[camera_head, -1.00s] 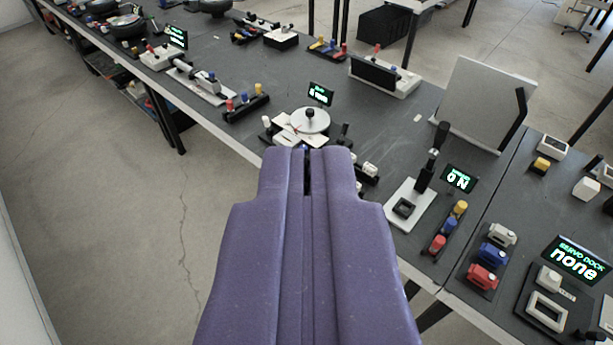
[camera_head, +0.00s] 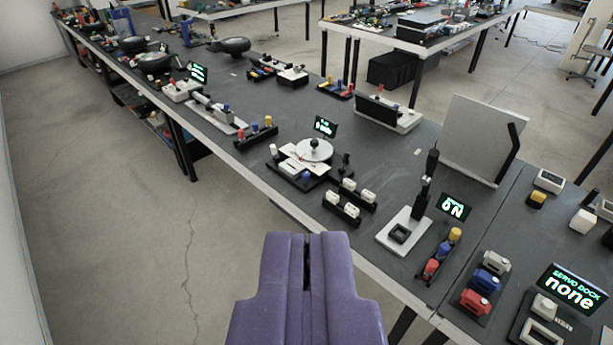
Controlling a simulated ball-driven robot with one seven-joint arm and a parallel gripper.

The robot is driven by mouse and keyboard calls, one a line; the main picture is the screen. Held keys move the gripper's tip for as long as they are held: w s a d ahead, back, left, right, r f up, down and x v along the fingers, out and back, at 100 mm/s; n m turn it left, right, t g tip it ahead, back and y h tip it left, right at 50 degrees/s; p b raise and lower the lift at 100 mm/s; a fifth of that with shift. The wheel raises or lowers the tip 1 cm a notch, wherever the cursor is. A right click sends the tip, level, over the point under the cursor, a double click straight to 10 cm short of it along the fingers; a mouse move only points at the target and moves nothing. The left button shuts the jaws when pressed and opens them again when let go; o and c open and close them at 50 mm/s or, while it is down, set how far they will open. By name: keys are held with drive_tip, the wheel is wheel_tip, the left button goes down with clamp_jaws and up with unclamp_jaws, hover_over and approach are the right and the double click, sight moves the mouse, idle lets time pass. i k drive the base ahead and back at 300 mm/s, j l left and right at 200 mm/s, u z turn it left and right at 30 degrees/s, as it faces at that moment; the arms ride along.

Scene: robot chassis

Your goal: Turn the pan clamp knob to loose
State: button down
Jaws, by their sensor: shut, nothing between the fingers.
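I cannot tell which of these is the pan clamp knob. A small lit display (camera_head: 325,126) stands behind the disc; its text is too small to read. My gripper (camera_head: 307,238) is purple, shut and empty. It shows below the device in the picture, apart from it, in front of the bench edge.
White blocks (camera_head: 349,198) in black holders sit right of the disc. An upright black lever (camera_head: 427,180) beside a display reading "ON" (camera_head: 453,207) stands farther right. A "SERVO DOCK none" display (camera_head: 574,287) is at lower right. Open floor (camera_head: 130,240) lies left.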

sight(305, 175)
drive_tip(key=i+u, duration=0.1)
drive_tip(key=i, duration=1.4)
drive_tip(key=i+u, duration=0.15)
drive_tip(key=i, duration=1.4)
drive_tip(key=l, duration=0.1)
